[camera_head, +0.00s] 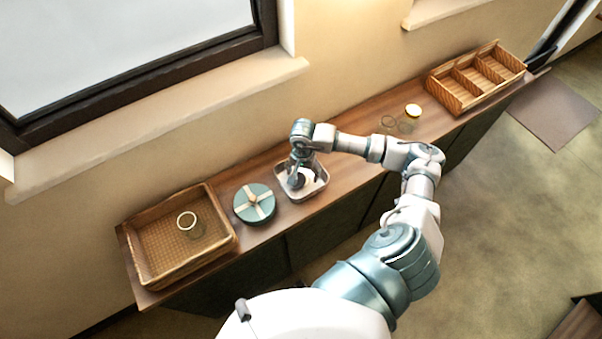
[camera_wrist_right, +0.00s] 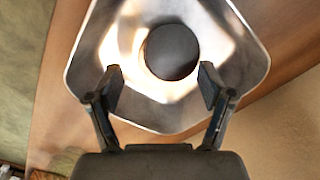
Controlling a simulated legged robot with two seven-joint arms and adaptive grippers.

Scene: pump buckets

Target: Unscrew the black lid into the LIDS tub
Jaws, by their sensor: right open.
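A square metal tub (camera_head: 318,187) with rounded corners stands on the wooden counter; it also shows in the right wrist view (camera_wrist_right: 245,88). A round black lid (camera_wrist_right: 172,52) shows within its outline there, apparently lying inside. My right gripper (camera_head: 296,180) points down over the tub. In the wrist view its jaws (camera_wrist_right: 160,83) are open, with the lid just beyond the fingertips and nothing between them. In the head view the gripper hides most of the tub's inside, and the lid cannot be made out. No LIDS label is readable. My left gripper is out of view.
A wicker tray (camera_head: 147,262) at the left holds a glass jar (camera_head: 187,222). A round teal box (camera_head: 254,204) stands between tray and tub. The wall runs behind.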

